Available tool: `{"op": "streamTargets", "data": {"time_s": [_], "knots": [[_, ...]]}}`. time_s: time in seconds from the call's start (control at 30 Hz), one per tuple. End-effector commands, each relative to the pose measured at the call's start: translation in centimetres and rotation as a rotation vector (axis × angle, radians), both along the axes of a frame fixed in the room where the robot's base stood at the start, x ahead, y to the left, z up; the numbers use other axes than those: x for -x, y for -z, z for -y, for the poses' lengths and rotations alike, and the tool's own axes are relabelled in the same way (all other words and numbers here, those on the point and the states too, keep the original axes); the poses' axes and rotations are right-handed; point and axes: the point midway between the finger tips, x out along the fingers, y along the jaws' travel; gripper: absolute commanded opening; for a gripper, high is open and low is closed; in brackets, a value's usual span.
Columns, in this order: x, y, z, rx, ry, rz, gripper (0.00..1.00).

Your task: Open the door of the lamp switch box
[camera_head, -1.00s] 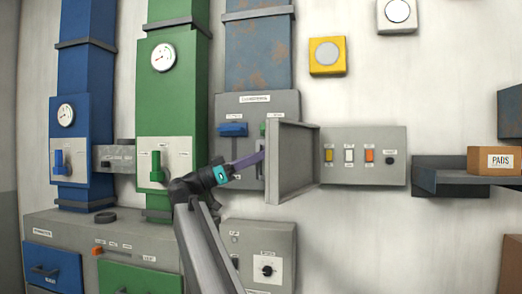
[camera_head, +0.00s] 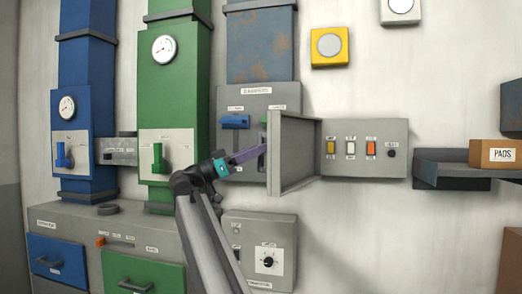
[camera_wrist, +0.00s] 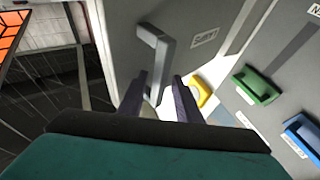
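The grey lamp switch box (camera_head: 365,168) is on the wall right of centre, with yellow, white and orange switches and a black knob visible. Its grey door (camera_head: 290,160) stands wide open at the box's left edge, sticking out from the wall. My gripper (camera_head: 258,150) is by the door's outer, left side. In the wrist view, my gripper (camera_wrist: 160,80) has its two dark fingers apart, near the grey bar handle (camera_wrist: 160,45) on the door (camera_wrist: 120,45). The handle's lower part shows between the fingers; I cannot tell whether they touch it.
A grey panel with a blue lever (camera_head: 235,122) and a green lever, partly hidden by the door, is left of the door. A shelf (camera_head: 440,170) with a PADS carton (camera_head: 495,154) is at right. A knob box (camera_head: 262,255) is below. The wall under the switch box is clear.

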Motion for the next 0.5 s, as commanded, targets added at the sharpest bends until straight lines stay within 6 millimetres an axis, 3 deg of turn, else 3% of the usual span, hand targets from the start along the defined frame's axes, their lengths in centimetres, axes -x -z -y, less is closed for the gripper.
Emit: {"op": "streamTargets", "data": {"time_s": [0.27,0.5], "knots": [[0.3,0.6,-1.6,0.001,-0.001,0.0,0.31],[1.0,1.8,-4.8,0.0,-0.002,-0.001,0.31]]}}
